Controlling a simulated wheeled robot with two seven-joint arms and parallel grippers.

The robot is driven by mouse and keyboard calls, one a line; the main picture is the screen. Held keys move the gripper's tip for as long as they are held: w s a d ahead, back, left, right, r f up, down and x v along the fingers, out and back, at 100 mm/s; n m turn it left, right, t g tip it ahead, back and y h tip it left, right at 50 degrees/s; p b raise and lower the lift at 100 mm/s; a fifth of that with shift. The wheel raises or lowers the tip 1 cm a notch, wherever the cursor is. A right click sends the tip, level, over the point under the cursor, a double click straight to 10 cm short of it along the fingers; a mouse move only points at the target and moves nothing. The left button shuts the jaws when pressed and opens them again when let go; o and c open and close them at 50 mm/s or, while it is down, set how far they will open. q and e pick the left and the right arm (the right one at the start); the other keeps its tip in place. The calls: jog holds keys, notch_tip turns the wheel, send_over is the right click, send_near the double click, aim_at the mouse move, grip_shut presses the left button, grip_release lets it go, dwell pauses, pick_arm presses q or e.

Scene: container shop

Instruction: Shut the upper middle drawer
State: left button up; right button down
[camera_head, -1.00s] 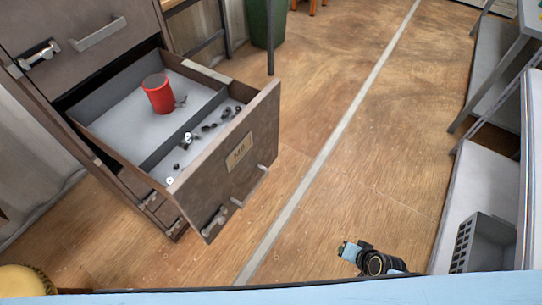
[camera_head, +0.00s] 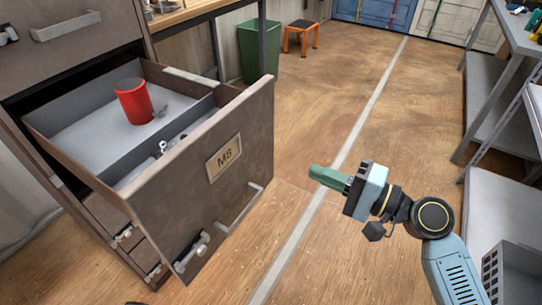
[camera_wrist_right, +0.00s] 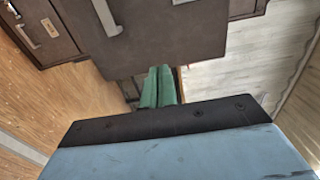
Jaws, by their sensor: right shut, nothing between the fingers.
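The upper middle drawer (camera_head: 186,201) stands pulled far out of the brown cabinet, its front labelled "M8" and fitted with a bar handle (camera_head: 241,209) and a latch (camera_head: 192,253). A red can (camera_head: 133,103) stands inside, and small dark parts lie partly hidden behind the drawer's front. My right gripper (camera_head: 318,171) is shut and empty, to the right of the drawer front and apart from it, its green fingers pointing left. In the right wrist view its fingers (camera_wrist_right: 157,87) show near a brown cabinet or drawer panel (camera_wrist_right: 150,35). My left gripper is not in view.
A closed drawer front (camera_head: 70,33) is above the open one, and smaller drawers (camera_head: 120,230) are below. A green bin (camera_head: 259,50) and an orange stool (camera_head: 301,38) stand at the back. Grey shelving (camera_head: 490,105) lines the right. The wooden floor between is clear.

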send_near(259, 149)
jog(key=x, duration=0.3)
jog(key=b+x, duration=0.1)
jog(key=x, duration=0.1)
jog(key=shift+w+a, duration=0.2)
jog(key=shift+w, duration=0.05)
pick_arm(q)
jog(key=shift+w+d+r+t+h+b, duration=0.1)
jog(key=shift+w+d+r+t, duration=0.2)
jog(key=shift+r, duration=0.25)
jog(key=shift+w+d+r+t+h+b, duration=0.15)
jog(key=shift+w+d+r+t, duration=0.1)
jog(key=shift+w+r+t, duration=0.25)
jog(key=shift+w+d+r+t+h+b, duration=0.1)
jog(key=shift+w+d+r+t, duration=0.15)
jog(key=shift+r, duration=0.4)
pick_arm(e)
jog(key=shift+w+a, duration=0.35)
jog(key=shift+a, duration=0.15)
